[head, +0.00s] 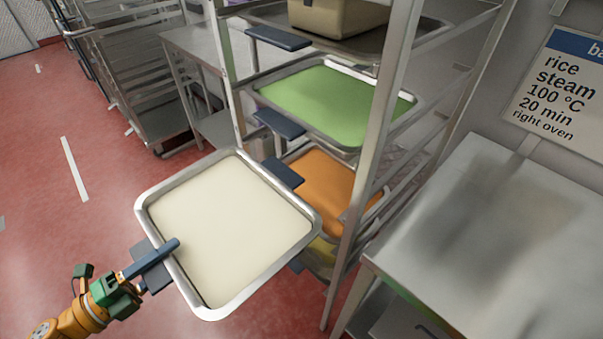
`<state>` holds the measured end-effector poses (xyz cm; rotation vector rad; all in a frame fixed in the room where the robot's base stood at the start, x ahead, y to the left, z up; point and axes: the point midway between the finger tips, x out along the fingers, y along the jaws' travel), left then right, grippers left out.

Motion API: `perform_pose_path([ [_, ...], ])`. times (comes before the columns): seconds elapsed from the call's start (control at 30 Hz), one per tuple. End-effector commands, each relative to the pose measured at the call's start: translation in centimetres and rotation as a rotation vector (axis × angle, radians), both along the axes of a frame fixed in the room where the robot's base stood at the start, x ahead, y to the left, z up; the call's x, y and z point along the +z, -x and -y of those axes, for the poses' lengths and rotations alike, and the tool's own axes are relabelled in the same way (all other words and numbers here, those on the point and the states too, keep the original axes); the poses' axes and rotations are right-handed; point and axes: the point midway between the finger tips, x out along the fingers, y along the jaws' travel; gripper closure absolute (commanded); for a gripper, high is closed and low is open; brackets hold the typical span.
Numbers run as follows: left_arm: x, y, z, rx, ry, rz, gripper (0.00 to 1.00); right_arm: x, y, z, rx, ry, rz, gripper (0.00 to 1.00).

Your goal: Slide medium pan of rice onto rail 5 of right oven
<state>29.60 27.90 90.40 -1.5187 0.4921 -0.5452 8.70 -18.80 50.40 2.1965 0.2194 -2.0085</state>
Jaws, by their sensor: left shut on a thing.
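A square metal pan of white rice (228,228) is held out in front of the rack, roughly level. My left gripper (160,262) is shut on the pan's handle at its near left edge. The oven and its rails are not in view. My right gripper is not in view.
A metal rack (372,130) holds a green-filled pan (335,102), an orange-filled pan (322,183) and a box on a tray above. A steel table (500,245) stands at right, below a sign (560,85) reading rice, steam, right oven. Red floor (50,240) at left is open.

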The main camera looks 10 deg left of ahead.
Motion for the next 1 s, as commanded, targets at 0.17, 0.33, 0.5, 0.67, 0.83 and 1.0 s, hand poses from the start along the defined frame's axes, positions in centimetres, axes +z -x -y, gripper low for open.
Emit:
perform_pose_path([
  [0.17, 0.29, 0.14, -0.12, -0.002, 0.005, 0.008, 1.0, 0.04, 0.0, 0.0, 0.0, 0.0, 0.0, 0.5],
  [0.33, 0.3, 0.13, -0.11, -0.002, 0.005, 0.008, 1.0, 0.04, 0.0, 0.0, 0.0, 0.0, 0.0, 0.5],
  [0.5, 0.36, 0.11, -0.11, -0.001, 0.005, 0.008, 1.0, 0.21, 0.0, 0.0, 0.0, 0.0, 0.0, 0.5],
  [0.67, 0.32, 0.11, -0.09, -0.001, 0.005, 0.008, 1.0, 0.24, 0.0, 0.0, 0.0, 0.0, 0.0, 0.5],
  [0.83, 0.29, 0.18, -0.15, -0.001, 0.005, 0.008, 1.0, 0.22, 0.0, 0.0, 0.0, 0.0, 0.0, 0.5],
  [1.0, 0.29, 0.73, -0.62, 0.0, 0.004, 0.006, 1.0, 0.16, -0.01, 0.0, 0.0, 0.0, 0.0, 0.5],
])
